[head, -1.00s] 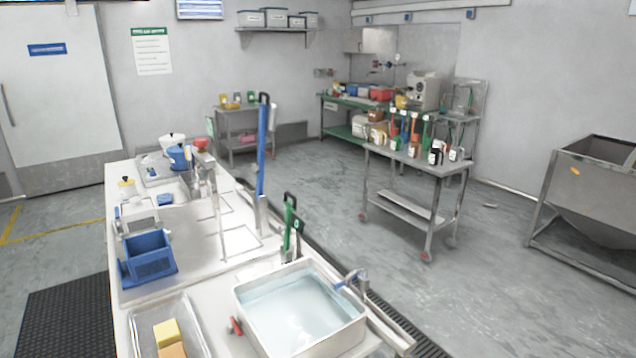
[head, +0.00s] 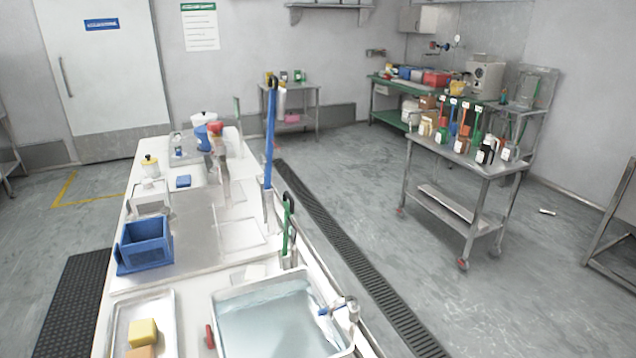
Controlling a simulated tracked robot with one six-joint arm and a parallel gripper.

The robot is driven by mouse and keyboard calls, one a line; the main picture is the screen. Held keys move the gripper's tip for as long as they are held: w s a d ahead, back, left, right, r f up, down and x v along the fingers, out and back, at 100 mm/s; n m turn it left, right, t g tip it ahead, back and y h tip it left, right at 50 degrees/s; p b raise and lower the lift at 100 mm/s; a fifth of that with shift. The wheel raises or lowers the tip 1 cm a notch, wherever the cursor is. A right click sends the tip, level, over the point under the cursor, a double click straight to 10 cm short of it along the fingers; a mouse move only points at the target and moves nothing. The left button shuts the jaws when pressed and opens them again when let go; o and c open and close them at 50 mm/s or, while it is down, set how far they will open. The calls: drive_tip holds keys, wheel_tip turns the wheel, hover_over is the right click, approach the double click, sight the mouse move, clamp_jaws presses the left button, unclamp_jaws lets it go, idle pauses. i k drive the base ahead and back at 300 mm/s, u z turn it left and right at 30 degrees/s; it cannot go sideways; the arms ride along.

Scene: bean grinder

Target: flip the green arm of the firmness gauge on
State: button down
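A narrow upright green piece with a black looped top (head: 288,222) stands at the right edge of the long white counter, just behind the water basin. A taller blue upright piece (head: 270,140) stands farther back along the same edge. I cannot tell whether the green piece is the arm of the firmness gauge. No gauge face or label is readable. Several small green-handled items (head: 477,118) stand on the steel cart at the right, too small to identify. My gripper is not in view.
A white water basin (head: 352,350), a blue bin (head: 146,246) and a tray (head: 112,345) with sponges sit on the counter (head: 130,283). A steel cart (head: 470,168) stands at the right. Open floor (head: 390,250) with a drain grate (head: 335,232) lies between.

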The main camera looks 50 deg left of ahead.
sight(289, 209)
drive_tip(key=i, duration=2.5)
drive_tip(key=u, duration=2.85)
